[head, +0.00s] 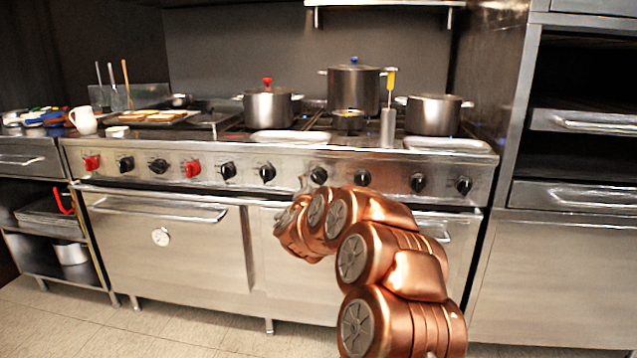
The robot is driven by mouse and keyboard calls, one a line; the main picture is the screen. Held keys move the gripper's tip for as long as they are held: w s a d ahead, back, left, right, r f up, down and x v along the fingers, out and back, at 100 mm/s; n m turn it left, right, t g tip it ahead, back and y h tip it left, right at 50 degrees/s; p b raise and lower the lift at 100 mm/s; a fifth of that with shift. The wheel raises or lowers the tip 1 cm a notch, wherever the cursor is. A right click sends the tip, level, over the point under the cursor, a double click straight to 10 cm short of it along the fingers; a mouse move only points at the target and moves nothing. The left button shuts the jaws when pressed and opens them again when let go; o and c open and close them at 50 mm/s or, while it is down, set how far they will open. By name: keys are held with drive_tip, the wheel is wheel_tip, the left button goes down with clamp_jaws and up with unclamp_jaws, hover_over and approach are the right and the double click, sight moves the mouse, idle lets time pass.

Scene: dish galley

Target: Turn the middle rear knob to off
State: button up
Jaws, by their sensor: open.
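A row of knobs runs along the steel front panel (290,167) of the range in the head view. Most are black, and two are red: one at the far left (91,162) and one farther right (192,168). No label shows which is the middle rear knob. Black knobs near the middle include one (267,172) left of my gripper, one (319,175) just right of it and another (362,178) farther right. My gripper (304,184) is open in front of the panel, mostly hidden behind my copper arm. I cannot tell whether it touches a knob.
Pots with red (268,107) and blue (354,88) lid knobs and a wide pot (433,115) stand on the cooktop. White trays (290,137) lie at its front edge. Oven doors (165,245) are below. A steel rack (575,200) stands right; a white mug (84,120) is left.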

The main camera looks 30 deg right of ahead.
sight(318, 179)
drive_tip(key=shift+b+x, duration=0.45)
drive_tip(key=shift+x, duration=2.8)
drive_tip(key=c, duration=1.2)
